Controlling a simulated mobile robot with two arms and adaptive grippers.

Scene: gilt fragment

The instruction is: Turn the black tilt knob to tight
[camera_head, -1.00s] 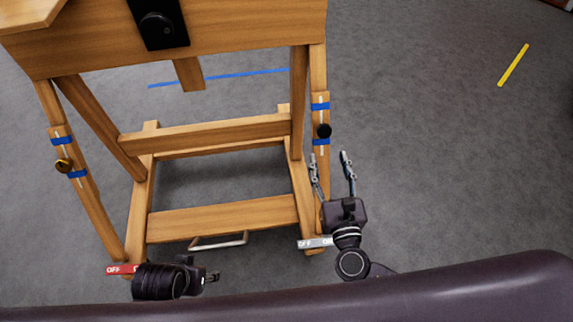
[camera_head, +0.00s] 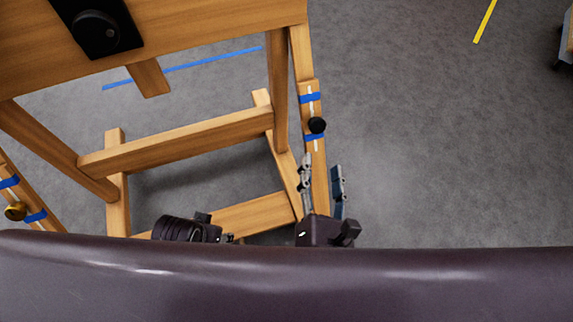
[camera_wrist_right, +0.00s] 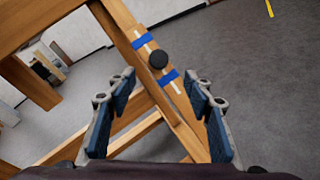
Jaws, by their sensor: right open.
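A small round black knob (camera_head: 316,125) sits on the right leg of a wooden easel-like frame, between two blue tape bands with a white line. It also shows in the right wrist view (camera_wrist_right: 158,60), beyond my fingertips. My right gripper (camera_head: 321,163) is open and empty. Its fingers are apart, on the near side of the knob and not around it; the gap lines up roughly with the knob in the wrist view (camera_wrist_right: 160,82). My left gripper (camera_head: 228,238) shows only in part at the lower edge of the frame, well away from the knob.
A larger black dial on a black plate (camera_head: 98,30) is on the upper board. Wooden crossbars (camera_head: 185,140) fill the space left of the right leg.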

